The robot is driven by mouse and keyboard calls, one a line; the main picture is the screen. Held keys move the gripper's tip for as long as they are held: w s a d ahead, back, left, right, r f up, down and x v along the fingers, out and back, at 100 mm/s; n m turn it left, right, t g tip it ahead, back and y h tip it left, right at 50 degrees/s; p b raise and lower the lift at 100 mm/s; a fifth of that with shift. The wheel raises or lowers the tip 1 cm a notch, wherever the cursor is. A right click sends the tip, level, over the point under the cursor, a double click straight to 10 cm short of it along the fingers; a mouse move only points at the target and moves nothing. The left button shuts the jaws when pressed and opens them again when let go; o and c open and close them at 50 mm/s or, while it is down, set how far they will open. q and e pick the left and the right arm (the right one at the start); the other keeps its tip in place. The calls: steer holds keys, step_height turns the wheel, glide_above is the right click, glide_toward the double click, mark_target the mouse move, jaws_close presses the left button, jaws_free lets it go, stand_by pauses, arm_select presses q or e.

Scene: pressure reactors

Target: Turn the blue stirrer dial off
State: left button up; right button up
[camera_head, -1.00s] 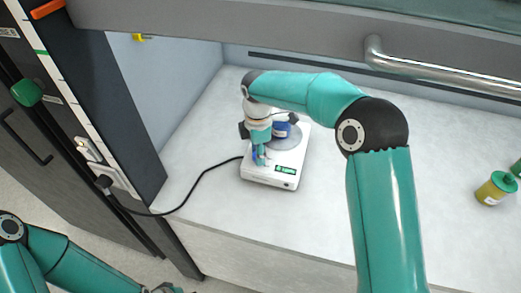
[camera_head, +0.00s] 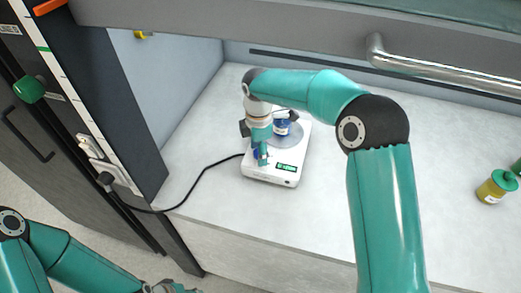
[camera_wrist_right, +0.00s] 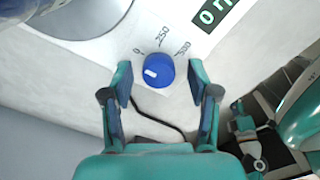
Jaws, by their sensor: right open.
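The blue stirrer dial (camera_wrist_right: 159,70) is on the front of the white stirrer plate (camera_head: 262,178). In the right wrist view its white mark points left and slightly down, near the printed 0; 250 and 500 follow to the right. My right gripper (camera_wrist_right: 160,82) is open, with one finger on each side of the dial and visible gaps. In the head view my right gripper (camera_head: 261,157) is over the plate's front left and mostly hides the dial. My left gripper (camera_head: 172,288) is cut off at the bottom edge.
A blue bottle (camera_head: 281,127) stands on the plate's round top, behind my right gripper. A green display (camera_head: 286,168) is on the plate's front. A black cable (camera_head: 205,176) runs left. A yellow jar with a green lid (camera_head: 493,188) stands far right. The bench between is clear.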

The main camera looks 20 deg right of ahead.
step_height(320, 180, up, 7)
steer(key=shift+r, duration=0.2)
stand_by(0.3)
stand_by(0.4)
